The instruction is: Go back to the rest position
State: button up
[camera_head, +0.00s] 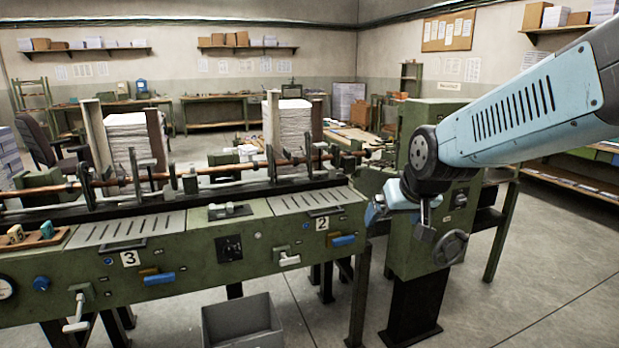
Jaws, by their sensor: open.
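My arm reaches in from the upper right, light blue with dark joints. My gripper (424,234) hangs below the dark wrist at the right end of the green gathering machine (190,248). It is small in this view and is seen in front of the green upright housing (414,140). Nothing shows between its fingers, and it appears open. A dark handwheel (450,248) on the housing is just right of and below the gripper. I cannot tell whether the gripper touches the housing.
Tall paper stacks (292,128) stand behind the machine's long rail. A grey bin (242,322) sits on the floor in front of it. Blue handles (343,240) and white levers stick out from its front. The floor (535,290) at the lower right is clear.

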jog(key=s+d+r, duration=0.2)
jog(key=s+d, duration=0.1)
jog(key=s, duration=0.4)
jog(key=s+d+r+m+g+h, duration=0.1)
jog(key=s+d+r, duration=0.1)
jog(key=s, duration=0.6)
jog(key=shift+d, duration=0.5)
jog(key=shift+c, duration=0.2)
